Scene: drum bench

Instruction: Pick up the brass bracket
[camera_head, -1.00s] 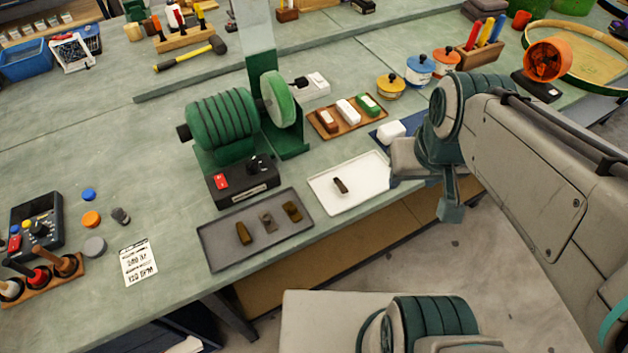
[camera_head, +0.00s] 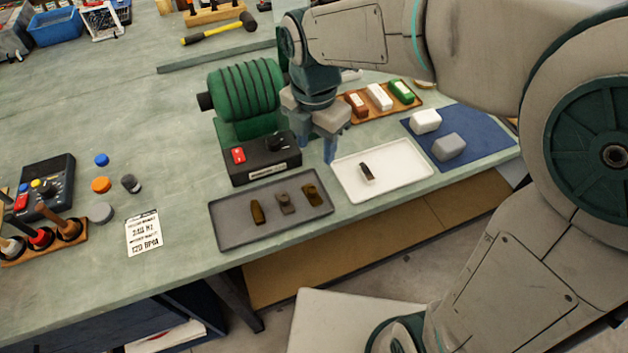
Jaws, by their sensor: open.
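A grey tray (camera_head: 230,230) near the bench's front edge holds three small dark metal pieces in a row. The left piece (camera_head: 257,212) and the right piece (camera_head: 310,195) look brass-brown; the middle piece (camera_head: 285,203) is greyer. The right one looks bent like a bracket, but they are too small to be sure. A white tray (camera_head: 410,182) to their right holds one dark piece (camera_head: 367,173) with a pale end. My gripper (camera_head: 332,150) points down, open and apparently empty, above the gap between the two trays, higher than the pieces. The arm hides part of the bench behind it.
A green drum machine (camera_head: 245,95) with a black control box (camera_head: 265,160) stands behind the grey tray. A wooden tray of coloured blocks (camera_head: 357,104) and a blue mat (camera_head: 485,140) with two blocks lie right. A printed card (camera_head: 143,233) lies left.

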